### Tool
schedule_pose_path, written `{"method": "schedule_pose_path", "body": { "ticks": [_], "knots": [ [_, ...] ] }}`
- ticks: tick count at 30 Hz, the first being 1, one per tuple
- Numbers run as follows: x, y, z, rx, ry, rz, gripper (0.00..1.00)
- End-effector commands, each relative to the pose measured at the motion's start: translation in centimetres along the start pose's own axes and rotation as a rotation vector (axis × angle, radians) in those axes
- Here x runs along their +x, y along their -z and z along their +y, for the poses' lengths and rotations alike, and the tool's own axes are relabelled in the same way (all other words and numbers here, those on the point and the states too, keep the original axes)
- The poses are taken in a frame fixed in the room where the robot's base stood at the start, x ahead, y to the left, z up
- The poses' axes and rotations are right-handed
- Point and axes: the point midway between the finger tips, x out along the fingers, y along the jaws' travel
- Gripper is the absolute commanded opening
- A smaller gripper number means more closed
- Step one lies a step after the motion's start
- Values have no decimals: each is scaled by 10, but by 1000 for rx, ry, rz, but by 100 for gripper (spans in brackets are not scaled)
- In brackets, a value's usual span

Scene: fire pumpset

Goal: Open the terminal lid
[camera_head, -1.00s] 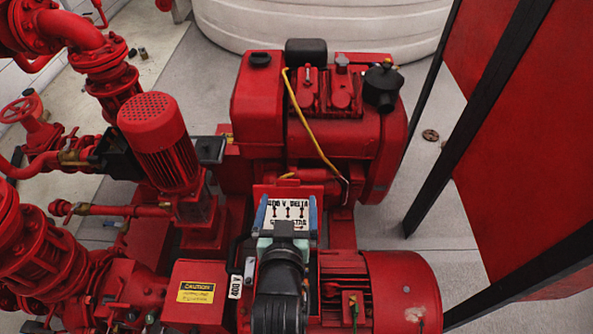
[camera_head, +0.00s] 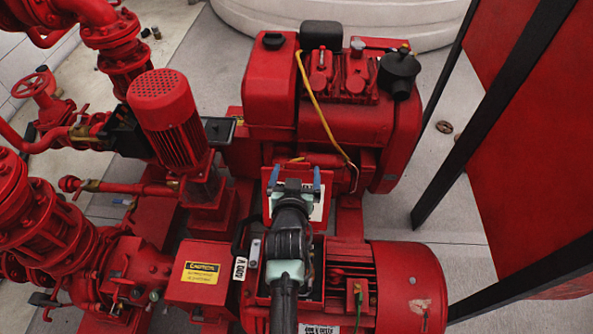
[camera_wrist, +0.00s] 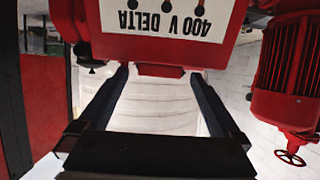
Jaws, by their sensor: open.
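The red terminal lid (camera_head: 271,174) stands raised at the far side of the open terminal box (camera_head: 318,268) on the red motor. A white label on its inner face is partly hidden by my gripper in the head view. In the wrist view the label (camera_wrist: 152,22) reads "400 V DELTA" upside down, and a red edge of the lid shows below it. My gripper (camera_head: 293,180) is open, with its blue fingers apart in front of the lid. In the wrist view the fingers (camera_wrist: 160,72) are empty, with white background between them. I cannot tell whether they touch the lid.
The engine block (camera_head: 345,120) stands behind the lid. A vertical red pump motor (camera_head: 170,115) is to the left, and a yellow cable (camera_head: 318,100) hangs over the engine. A caution-labelled box (camera_head: 200,280) sits left of the terminal box. Black-framed red panels (camera_head: 525,150) stand at right.

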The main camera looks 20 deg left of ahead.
Motion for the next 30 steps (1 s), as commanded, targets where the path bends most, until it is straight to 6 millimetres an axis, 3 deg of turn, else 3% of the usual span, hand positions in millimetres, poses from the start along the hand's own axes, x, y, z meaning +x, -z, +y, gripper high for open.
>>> {"method": "schedule_pose_path", "body": {
  "ticks": [4, 14, 30],
  "knots": [
    [9, 0, 0, 0, 0, 1, 100],
    [11, 0, 0, 1, 0, 0, 100],
    [11, 0, 0, 1, 0, 0, 3]
  ]
}}
